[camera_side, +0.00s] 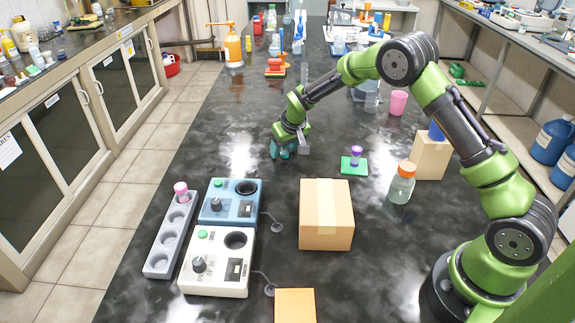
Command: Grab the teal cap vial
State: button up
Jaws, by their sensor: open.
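My gripper (290,147) is low over the dark bench, left of the green pad, with its fingers pointing down and apart. A small teal shape (284,152) shows at the fingers and looks like the teal cap vial. It is partly hidden by the fingers, and I cannot tell whether they touch it. A purple-capped vial (355,154) stands on a green pad (345,169) to the right. A pink-capped vial (181,190) sits in the far end of a grey rack (161,266) at the left.
A blue device (215,216) and a white device (217,282) stand beside the rack. A cardboard box (326,228) is at the centre front. An orange-capped bottle (402,184) and a pink cup (398,101) stand to the right. The bench left of my gripper is clear.

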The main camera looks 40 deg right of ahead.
jog(key=c, duration=1)
jog(key=shift+r, duration=0.15)
